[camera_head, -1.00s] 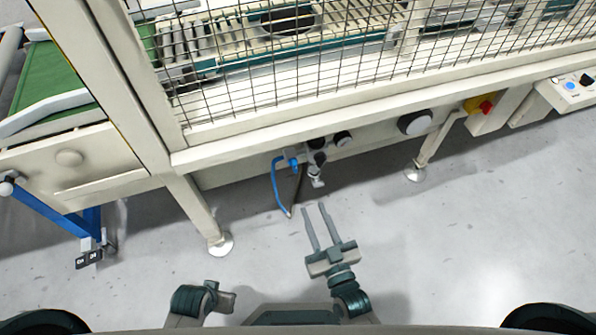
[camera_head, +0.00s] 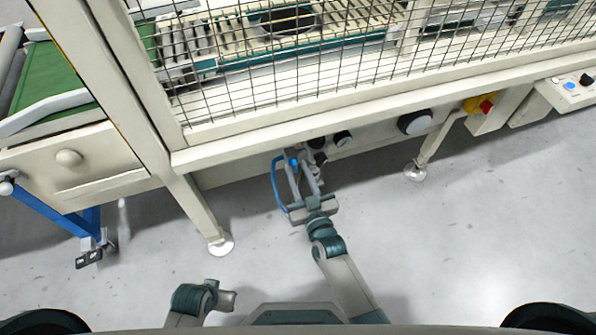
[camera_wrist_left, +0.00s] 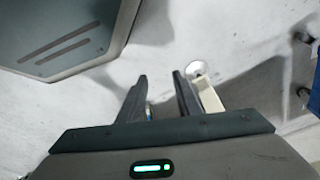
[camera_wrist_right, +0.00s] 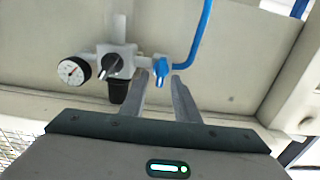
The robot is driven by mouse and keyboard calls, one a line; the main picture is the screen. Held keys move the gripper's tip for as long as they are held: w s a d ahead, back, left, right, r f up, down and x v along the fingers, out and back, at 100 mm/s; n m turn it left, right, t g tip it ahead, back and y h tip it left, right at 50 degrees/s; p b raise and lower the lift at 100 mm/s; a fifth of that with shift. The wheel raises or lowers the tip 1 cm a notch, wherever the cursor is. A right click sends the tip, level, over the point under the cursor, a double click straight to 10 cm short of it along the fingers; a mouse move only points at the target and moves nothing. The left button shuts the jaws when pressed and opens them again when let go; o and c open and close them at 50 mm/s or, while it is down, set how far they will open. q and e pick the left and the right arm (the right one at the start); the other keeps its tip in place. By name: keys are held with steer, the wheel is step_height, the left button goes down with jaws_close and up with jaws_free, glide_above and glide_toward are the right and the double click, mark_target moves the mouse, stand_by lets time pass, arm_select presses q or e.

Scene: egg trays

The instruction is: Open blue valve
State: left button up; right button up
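The blue valve (camera_wrist_right: 161,69) sits on the right end of a grey air fitting in the right wrist view, with a blue hose leaving it. It also shows in the head view (camera_head: 294,162) under the machine's front beam. My right gripper (camera_wrist_right: 165,80) is open, its two fingers pointing at the valve. The valve's handle appears at or just beyond the fingertips, nearer the left finger; I cannot tell whether they touch. In the head view my right gripper (camera_head: 301,170) partly covers the fitting. My left gripper (camera_wrist_left: 160,80) is open and empty above the floor.
A pressure gauge (camera_wrist_right: 74,71) and a black-knobbed regulator (camera_wrist_right: 111,65) sit left of the valve. Machine legs (camera_head: 203,215) stand on either side. The grey floor in front is clear.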

arm_select(q)
steer(key=shift+s, duration=0.15)
steer(key=shift+s+f, duration=0.2)
steer(key=shift+s, duration=0.1)
arm_select(e)
jaws_close()
